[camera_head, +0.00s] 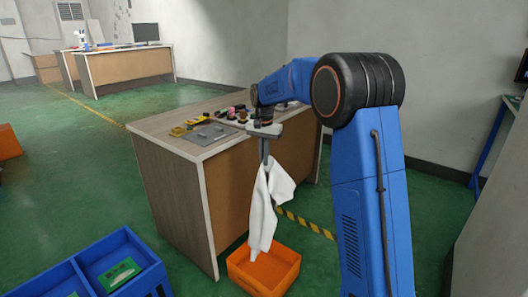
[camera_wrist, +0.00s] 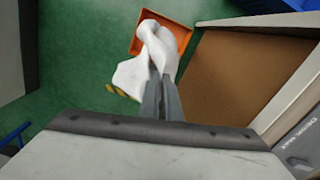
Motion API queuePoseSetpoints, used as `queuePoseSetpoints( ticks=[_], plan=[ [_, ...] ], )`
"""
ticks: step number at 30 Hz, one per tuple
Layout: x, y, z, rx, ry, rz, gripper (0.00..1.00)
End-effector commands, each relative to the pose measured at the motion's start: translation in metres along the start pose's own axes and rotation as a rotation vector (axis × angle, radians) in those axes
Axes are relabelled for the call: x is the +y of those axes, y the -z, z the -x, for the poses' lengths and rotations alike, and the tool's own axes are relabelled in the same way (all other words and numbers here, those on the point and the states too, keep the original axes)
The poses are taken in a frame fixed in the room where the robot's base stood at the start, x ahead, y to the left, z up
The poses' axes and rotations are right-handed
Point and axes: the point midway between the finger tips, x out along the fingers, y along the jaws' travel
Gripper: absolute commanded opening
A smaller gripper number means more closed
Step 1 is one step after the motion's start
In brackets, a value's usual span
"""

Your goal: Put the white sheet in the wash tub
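The white sheet (camera_head: 261,212) hangs from my gripper (camera_head: 264,158) in the head view, draped in two parts. My gripper is shut on its upper part. The sheet's lower end hangs at the orange tub (camera_head: 270,280) on the floor and overlaps its opening; I cannot tell whether it touches the tub. In the wrist view the sheet (camera_wrist: 152,55) lies beyond the closed fingers (camera_wrist: 162,98) and covers part of the orange tub (camera_wrist: 185,33).
A wooden desk (camera_head: 160,175) stands just left of and behind the tub, with small items on top. A blue divided crate (camera_head: 90,268) is at the lower left. Green floor (camera_head: 100,185) is open at left; a yellow-black stripe (camera_head: 308,224) runs right of the tub.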

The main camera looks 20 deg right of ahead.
Motion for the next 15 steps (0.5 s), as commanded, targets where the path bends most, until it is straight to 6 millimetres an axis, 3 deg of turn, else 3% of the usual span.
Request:
queuePoseSetpoints(
  ticks=[5,15],
  plan=[
    [0.000,0.000,-0.016,-0.002,-0.002,0.000,0.00],
    [0.000,0.000,-0.071,-0.002,-0.002,0.000,0.00]
  ],
)
